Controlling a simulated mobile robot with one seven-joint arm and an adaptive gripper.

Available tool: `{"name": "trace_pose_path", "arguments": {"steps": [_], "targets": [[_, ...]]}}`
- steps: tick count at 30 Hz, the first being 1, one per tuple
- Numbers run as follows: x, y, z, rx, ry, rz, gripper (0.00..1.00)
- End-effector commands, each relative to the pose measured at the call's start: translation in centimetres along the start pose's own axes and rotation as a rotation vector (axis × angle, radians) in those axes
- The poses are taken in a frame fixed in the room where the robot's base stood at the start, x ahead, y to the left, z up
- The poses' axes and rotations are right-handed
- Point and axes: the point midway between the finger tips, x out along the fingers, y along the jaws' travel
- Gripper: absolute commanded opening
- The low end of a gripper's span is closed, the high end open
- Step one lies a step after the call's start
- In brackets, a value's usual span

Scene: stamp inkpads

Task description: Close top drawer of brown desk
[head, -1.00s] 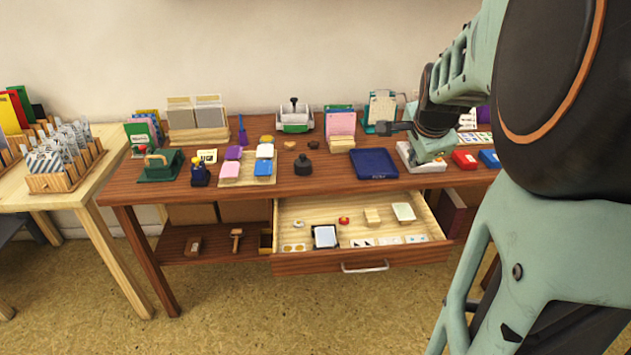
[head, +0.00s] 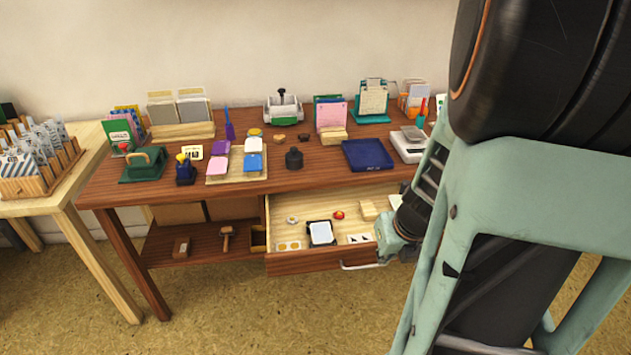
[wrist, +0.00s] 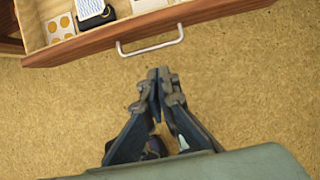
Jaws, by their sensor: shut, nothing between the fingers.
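The brown desk (head: 110,196) has its top drawer (head: 310,262) pulled out, with a pale wood inside and a brown front. The drawer front and its silver bar handle (wrist: 150,46) cross the top of the wrist view. My gripper (wrist: 158,75) is shut and empty. In the wrist view its fingertips are just below the handle, over the floor, with a small gap between them. In the head view my arm hides the right end of the drawer and most of my gripper.
Inside the drawer lie a black-framed pad (head: 321,233), a red piece (head: 339,214) and small blocks. The desktop holds a blue tray (head: 367,155) and several stamps and pads. A light wood table (head: 40,203) stands at left. The floor in front is clear.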

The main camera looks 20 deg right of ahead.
Motion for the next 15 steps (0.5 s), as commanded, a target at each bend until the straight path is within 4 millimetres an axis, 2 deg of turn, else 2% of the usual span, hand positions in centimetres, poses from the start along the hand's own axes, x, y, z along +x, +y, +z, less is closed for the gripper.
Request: {"name": "trace_pose_path", "arguments": {"steps": [1, 12, 15], "targets": [[1.6, -0.1, -0.3, 0.002, 0.002, 0.000, 0.00], [8.3, -0.1, -0.3, -0.001, 0.002, 0.001, 0.00], [8.2, 0.0, 1.5, -0.005, 0.000, 0.001, 0.00]]}}
